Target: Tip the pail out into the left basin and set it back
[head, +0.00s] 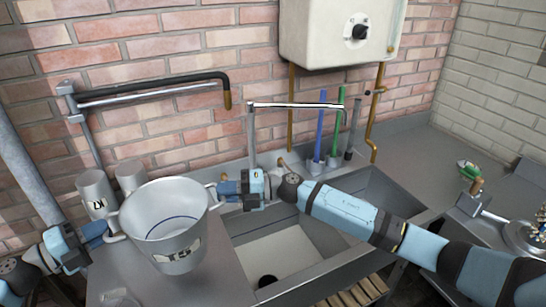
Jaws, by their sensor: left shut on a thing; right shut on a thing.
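The pail (178,253) is a grey metal bucket with a "TS" label, a side handle on each side and a blue line around its inside. It is upright at the left of the head view, over or on the metal drainboard (215,285); I cannot tell if it touches. I see no clear contents in it. My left gripper (112,232) is shut on its left handle. My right gripper (216,193) is shut on its right handle. The left basin (285,247), with a dark drain, lies just right of the pail.
Two grey canisters (95,187) stand behind the pail. A tap (295,105) reaches over the sink and a wall pipe arm (150,90) hangs at left. Blue and green brushes (331,125) stand behind the basins. A wooden slatted rack (355,295) is in front.

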